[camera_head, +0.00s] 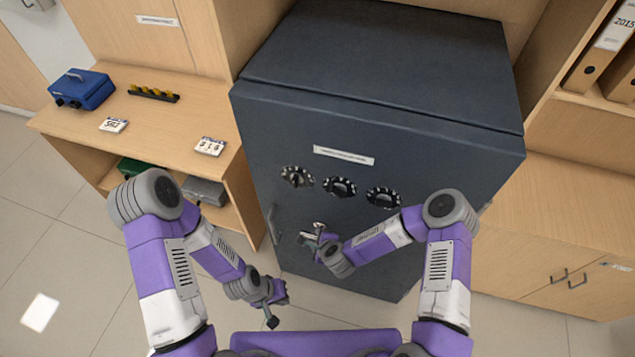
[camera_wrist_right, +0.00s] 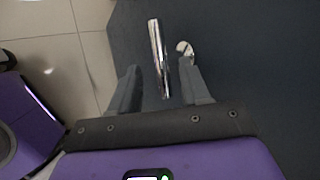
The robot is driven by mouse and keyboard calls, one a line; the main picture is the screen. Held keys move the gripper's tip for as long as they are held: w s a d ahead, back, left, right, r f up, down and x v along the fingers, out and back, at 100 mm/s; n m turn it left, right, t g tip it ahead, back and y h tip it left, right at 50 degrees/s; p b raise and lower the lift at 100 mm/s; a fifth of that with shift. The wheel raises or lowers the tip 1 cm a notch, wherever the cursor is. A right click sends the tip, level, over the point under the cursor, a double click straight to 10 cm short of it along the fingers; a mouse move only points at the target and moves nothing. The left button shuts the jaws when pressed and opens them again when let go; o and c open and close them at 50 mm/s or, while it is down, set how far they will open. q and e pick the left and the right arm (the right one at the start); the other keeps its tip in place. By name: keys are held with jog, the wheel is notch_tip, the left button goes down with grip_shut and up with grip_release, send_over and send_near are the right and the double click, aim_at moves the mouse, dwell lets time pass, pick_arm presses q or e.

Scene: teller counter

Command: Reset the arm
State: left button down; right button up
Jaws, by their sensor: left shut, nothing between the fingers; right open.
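A dark blue-grey safe (camera_head: 400,140) stands in the middle of the head view, its door closed, with three black dials (camera_head: 340,187) and a white label. My right gripper (camera_head: 308,238) is open near the lower left of the door, by a small metal lever (camera_head: 319,227). In the right wrist view a shiny metal bar (camera_wrist_right: 155,45) shows between the open fingers (camera_wrist_right: 160,72); I cannot tell if they touch it. My left gripper (camera_head: 272,318) is shut and empty, lower, in front of the safe.
A wooden cabinet (camera_head: 540,220) stands on the right, with binders above. Pale tiled floor (camera_head: 60,250) is open at lower left.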

jog(key=s+d+n+g+b, duration=0.1)
jog(key=s+d+n+g, duration=0.1)
jog(key=s+n, duration=0.3)
jog(key=s+d+f+n+g+b, duration=0.1)
jog(key=s+d+n+g, duration=0.1)
jog(key=s+n, duration=0.4)
jog(key=s+d+n+g+y+b, duration=0.1)
jog(key=s+d+n+g, duration=0.2)
jog(key=s+n, duration=0.3)
jog(key=shift+s+d+f, duration=0.4)
jog(key=shift+s+d, duration=0.25)
jog(key=shift+s, duration=0.2)
dwell(0.4)
